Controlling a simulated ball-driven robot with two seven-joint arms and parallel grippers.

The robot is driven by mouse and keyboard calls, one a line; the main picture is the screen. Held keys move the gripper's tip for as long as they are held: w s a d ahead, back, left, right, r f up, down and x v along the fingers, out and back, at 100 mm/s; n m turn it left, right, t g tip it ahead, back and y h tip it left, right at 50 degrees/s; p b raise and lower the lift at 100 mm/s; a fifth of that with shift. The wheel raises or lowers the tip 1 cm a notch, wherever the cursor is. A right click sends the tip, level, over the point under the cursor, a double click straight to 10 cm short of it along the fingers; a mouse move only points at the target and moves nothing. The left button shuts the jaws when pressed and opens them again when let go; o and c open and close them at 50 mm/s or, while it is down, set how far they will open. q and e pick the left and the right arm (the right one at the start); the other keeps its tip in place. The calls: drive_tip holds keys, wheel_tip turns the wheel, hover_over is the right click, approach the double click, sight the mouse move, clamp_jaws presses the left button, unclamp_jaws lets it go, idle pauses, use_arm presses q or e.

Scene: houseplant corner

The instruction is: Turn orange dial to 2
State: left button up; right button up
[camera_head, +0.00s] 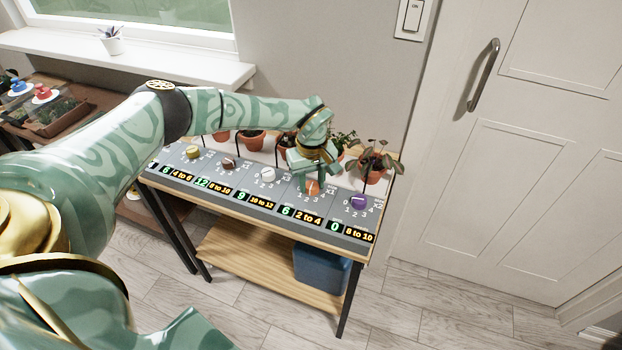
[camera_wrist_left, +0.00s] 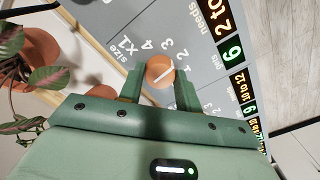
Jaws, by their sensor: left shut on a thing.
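The orange dial (camera_head: 313,188) sits on the grey control panel (camera_head: 225,187), between the white dial and the purple dial. My left gripper (camera_head: 312,183) reaches down over it and is shut on it. In the left wrist view, the two green fingers stand on either side of the orange dial (camera_wrist_left: 160,69). Its white pointer line slants to the upper right, toward the low end of its printed numbers; the exact number is hard to tell. The display in front of this dial reads a green 6 beside an orange "2 to 4" (camera_head: 309,217). My right gripper is not in view.
A purple dial (camera_head: 358,201) is to the right; white (camera_head: 268,173), brown (camera_head: 229,163) and yellow (camera_head: 193,152) dials are to the left. Potted plants (camera_head: 374,165) stand behind the panel. A blue bin (camera_head: 321,271) is on the lower shelf. A door (camera_head: 510,150) is at right.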

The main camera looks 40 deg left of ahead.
sight(312, 184)
use_arm(q)
drive_tip(key=shift+m, duration=0.7)
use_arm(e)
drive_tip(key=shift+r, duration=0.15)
use_arm(q)
drive_tip(key=o, duration=1)
wheel_tip(312, 184, up, 16)
drive_tip(key=p, duration=0.5)
drive_tip(key=shift+r, duration=0.2)
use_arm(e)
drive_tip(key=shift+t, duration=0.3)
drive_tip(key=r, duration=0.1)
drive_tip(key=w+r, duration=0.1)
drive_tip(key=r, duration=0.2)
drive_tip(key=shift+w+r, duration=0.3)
